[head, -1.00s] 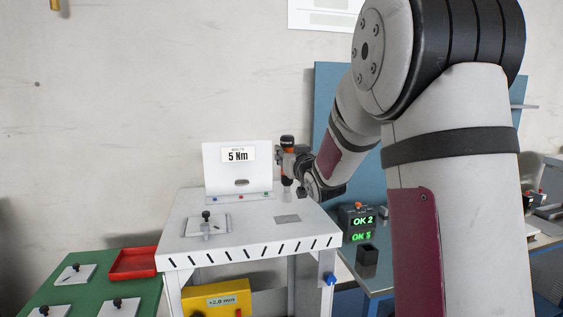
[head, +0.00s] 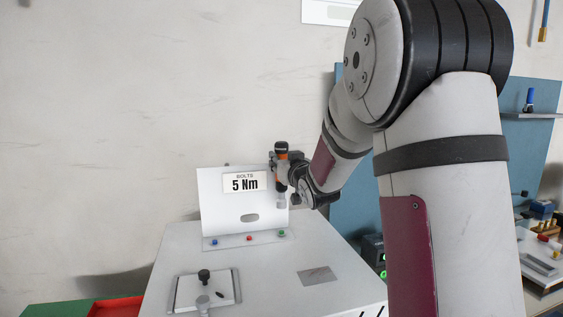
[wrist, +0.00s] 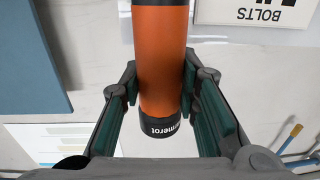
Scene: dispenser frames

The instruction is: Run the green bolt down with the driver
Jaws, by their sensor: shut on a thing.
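My gripper (head: 284,168) is shut on the driver (head: 282,152), an orange tool with black ends, held upright above the white table. In the wrist view the two fingers (wrist: 160,88) press on both sides of the driver's orange body (wrist: 160,50). The driver's pale lower end shows in the head view, in front of the right edge of the "BOLTS 5 Nm" panel. The green bolt (head: 282,233) stands at the right end of a strip at the panel's foot. The driver's lower end is above it in the picture, apart from it.
A red bolt (head: 249,238) and a blue bolt (head: 214,242) share the strip. A plate with a black knob (head: 204,275) lies at the table's front left, and a flat grey patch (head: 317,276) at right. A red tray (head: 115,308) is at the lower left.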

